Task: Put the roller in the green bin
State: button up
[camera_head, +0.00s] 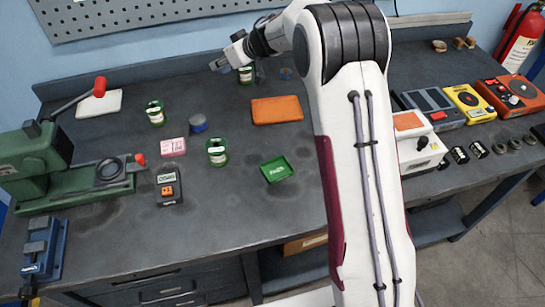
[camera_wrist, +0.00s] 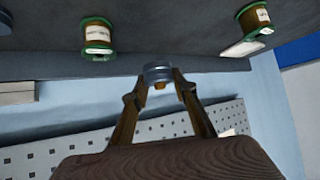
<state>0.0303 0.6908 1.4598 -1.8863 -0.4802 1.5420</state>
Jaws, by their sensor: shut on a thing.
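The roller (camera_wrist: 158,72) appears in the wrist view as a short grey cylinder with a small orange-brown part below it. My gripper (camera_wrist: 160,80) is shut on it, with a finger on either side. In the head view my gripper (camera_head: 219,65) is at the back of the bench, near the wall. The roller is too small there to make out clearly. The green bin (camera_head: 277,169) is a small, shallow tray with a white label on the middle of the bench, well in front of my gripper. It is not in the wrist view.
Green-flanged spools (camera_head: 217,152) stand on the bench, one close to my gripper. An orange pad (camera_head: 277,110) lies behind the bin. A meter (camera_head: 169,186) and green press (camera_head: 50,165) are left. The pegboard (camera_head: 150,12) is behind my gripper. Instruments (camera_head: 465,101) stand right.

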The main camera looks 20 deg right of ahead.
jog(key=s+d+r+m+h, duration=0.1)
jog(key=s+d+r, duration=0.2)
jog(key=d, duration=0.6)
jog(key=n+g+y, duration=0.4)
jog(key=n, duration=0.2)
send_over(274, 158)
jog(key=shift+f, duration=1.05)
jog(key=shift+f, duration=3.15)
